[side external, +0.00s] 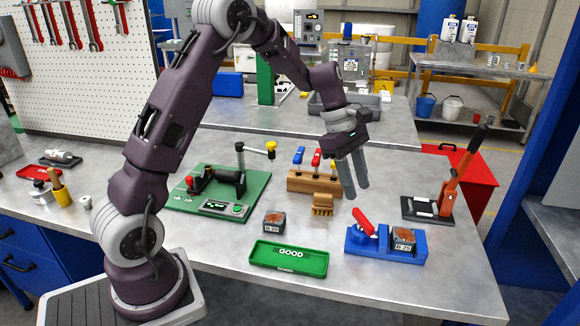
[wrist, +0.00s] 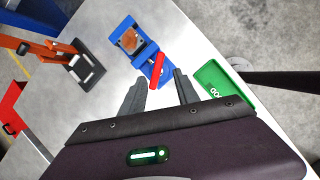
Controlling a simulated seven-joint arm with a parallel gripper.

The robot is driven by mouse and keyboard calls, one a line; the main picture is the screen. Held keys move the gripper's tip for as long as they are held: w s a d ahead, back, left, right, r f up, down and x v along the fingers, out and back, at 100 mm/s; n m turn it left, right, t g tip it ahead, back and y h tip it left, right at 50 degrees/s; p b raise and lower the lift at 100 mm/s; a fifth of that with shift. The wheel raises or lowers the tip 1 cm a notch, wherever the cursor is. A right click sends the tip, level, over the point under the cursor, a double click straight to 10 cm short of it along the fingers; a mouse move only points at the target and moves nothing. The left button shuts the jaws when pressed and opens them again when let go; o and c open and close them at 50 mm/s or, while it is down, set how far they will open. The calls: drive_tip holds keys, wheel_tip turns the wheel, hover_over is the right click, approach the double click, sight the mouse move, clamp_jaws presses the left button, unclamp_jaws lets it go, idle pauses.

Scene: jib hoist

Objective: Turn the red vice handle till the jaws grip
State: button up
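The blue vice (side external: 357,247) stands on the grey bench, right of centre, and shows in the wrist view (wrist: 150,54) beyond my fingertips. Its red handle (side external: 363,221) is a short bar on top of its left end, slanting up to the left; it also shows in the wrist view (wrist: 157,71). A brown-topped block with a label (side external: 404,239) sits at the vice's right part; I cannot tell whether the jaws touch it. My gripper (side external: 357,193) is open and empty, pointing down above and behind the handle, apart from it.
A green GOOD tray (side external: 288,270) and a second block (side external: 273,222) lie left of the vice. A wooden brush (side external: 322,205) and a rack of coloured-handled tools (side external: 312,183) stand behind. An orange-levered press (side external: 430,208) stands at right. Bare bench surrounds the vice.

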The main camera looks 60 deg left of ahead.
drive_tip(key=s+d+r+m+t+y, duration=0.1)
drive_tip(key=s+d+r+m, duration=0.2)
drive_tip(key=s+r+m, duration=0.3)
drive_tip(key=s+d+r+m+t+y, duration=0.1)
drive_tip(key=s+d+r+m, duration=0.2)
drive_tip(key=s+r+m, duration=0.4)
drive_tip(key=s+m, duration=0.1)
drive_tip(key=s, duration=0.6)
drive_tip(key=shift+s+r+y, duration=0.2)
drive_tip(key=shift+s+y, duration=0.2)
drive_tip(key=shift+d, duration=0.1)
